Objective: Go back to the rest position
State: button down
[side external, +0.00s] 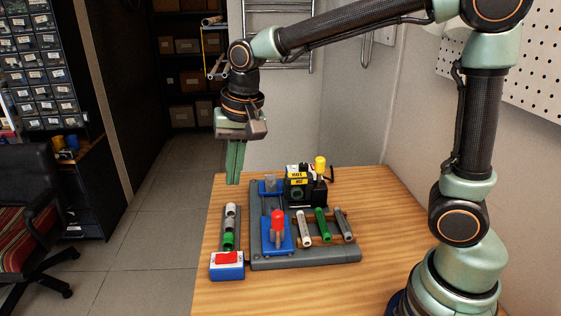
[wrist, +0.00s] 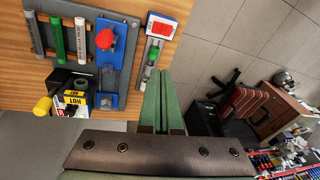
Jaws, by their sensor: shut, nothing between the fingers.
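My gripper (side external: 233,182) is shut and empty, its green fingers pointing down. It hangs in the air above the far left edge of the wooden table (side external: 383,200), clear of the fixtures. In the wrist view the closed fingers (wrist: 158,75) point up the picture, towards the narrow grey tray (wrist: 152,62). My arm reaches across from the right, bent high over the table. The arm's rest position is not marked in either view.
On the table, a grey base plate (side external: 306,258) carries a blue fixture with a red top (side external: 277,220), several pipes (side external: 322,226) and a black and yellow box marked HOT (side external: 299,184). A blue and white box with a red top (side external: 227,265) stands in front. A chair (side external: 30,205) stands left.

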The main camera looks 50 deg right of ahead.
jog(key=s+d+r+n+t, duration=0.1)
jog(key=s+d+n+t, duration=0.2)
jog(key=s+d+n, duration=0.3)
jog(key=s+d, duration=0.3)
jog(key=s, duration=0.2)
jog(key=shift+d+r+n+h, duration=0.2)
jog(key=shift+r+n+h, duration=0.1)
jog(key=shift+r+n, duration=0.1)
